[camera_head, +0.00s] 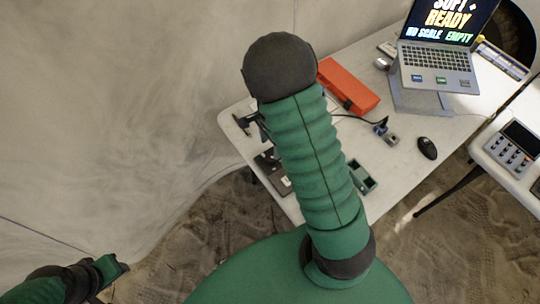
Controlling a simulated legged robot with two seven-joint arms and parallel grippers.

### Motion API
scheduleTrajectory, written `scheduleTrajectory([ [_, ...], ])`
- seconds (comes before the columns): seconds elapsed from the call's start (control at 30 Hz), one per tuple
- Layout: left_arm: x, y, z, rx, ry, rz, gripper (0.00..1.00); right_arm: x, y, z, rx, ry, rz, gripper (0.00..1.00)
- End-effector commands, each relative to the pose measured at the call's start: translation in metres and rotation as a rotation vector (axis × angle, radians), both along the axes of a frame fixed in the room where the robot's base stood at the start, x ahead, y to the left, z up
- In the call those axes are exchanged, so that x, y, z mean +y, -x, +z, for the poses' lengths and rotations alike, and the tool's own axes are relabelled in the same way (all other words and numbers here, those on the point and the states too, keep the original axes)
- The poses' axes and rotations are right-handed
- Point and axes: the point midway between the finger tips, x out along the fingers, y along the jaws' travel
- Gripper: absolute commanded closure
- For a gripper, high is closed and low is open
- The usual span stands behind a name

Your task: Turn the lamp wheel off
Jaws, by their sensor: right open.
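I cannot make out a lamp or its wheel in this view; my own arm may hide them. My green ribbed right arm rises through the middle with a dark rounded joint on top. My right gripper (247,122) shows as dark parts just left of the sleeve, over the left end of the white table (407,180). It is open, and my arm partly covers it. I see nothing held in it. Part of my left arm shows at the lower left corner, but I cannot make out its gripper.
An orange-red case (348,86) lies behind my arm. A laptop (437,66) on a stand, a black mouse (427,148) and a small blue-grey device (386,132) are further right. A second table at right bears a grey control box (511,147). Pale wall stands left.

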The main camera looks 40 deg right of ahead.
Motion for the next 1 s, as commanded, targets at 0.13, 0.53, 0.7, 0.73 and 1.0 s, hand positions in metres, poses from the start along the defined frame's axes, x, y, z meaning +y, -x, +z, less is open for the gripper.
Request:
scheduleTrajectory([
  [0.13,0.000,0.000,-0.007,0.000,0.000,0.000,0.64,0.000,0.001,-0.039,0.003,-0.001,-0.002,0.43],
  [0.53,0.000,0.000,-0.010,-0.001,0.000,0.000,0.64,0.000,0.000,-0.072,-0.002,0.000,0.001,0.43],
  [0.7,0.000,0.000,-0.010,-0.001,0.000,0.000,0.64,0.000,0.000,-0.072,-0.002,0.000,0.001,0.49],
  [0.73,0.000,0.000,-0.010,-0.001,0.000,0.000,0.64,0.000,0.000,-0.072,-0.002,0.000,0.001,0.53],
  [1.0,0.000,0.000,-0.010,-0.001,0.000,0.000,0.64,0.000,0.000,-0.071,-0.002,0.000,0.001,0.88],
])
